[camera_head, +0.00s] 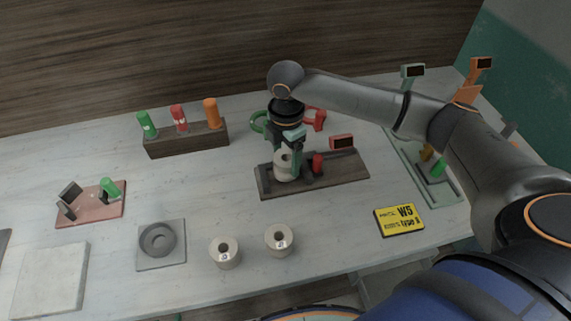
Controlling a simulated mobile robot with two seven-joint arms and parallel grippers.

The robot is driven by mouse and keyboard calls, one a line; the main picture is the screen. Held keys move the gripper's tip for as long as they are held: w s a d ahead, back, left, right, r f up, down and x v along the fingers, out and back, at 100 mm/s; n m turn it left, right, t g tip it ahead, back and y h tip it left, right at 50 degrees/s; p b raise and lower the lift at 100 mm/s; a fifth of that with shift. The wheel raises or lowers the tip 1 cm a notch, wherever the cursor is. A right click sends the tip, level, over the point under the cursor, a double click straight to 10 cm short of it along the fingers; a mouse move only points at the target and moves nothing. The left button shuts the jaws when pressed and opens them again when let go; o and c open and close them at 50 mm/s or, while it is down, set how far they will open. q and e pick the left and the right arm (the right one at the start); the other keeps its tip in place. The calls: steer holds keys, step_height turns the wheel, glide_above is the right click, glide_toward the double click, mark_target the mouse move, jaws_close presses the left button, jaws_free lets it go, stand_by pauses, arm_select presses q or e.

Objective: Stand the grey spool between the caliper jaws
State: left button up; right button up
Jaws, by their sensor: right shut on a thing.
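My right gripper (288,150) points down and is shut on a pale grey spool (283,171). The spool is upright over the left part of a dark board (345,177). The board carries a caliper with a red jaw piece (317,164) and a dark-faced red display (343,142). The spool is left of the red jaw piece. The gripper hides the other jaw, and I cannot tell if the spool touches the board. Two similar spools with marked tops stand at the front, one on the left (224,253) and one on the right (279,240). My left gripper is not in view.
A rack (187,141) with green, red and orange cylinders stands behind. A pink board (90,204), a grey pad with a dark ring (159,241) and a pale slab (48,280) lie left. A yellow sign (399,220) and a green board (445,190) are right.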

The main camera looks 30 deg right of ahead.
mark_target(285, 166)
steer(key=shift+w+f, duration=0.2)
steer(key=shift+f, duration=1.5)
steer(key=shift+f, duration=0.2)
steer(key=o, duration=1.6)
steer(key=shift+r, duration=0.1)
step_height(285, 166, up, 12)
steer(key=shift+r, duration=0.1)
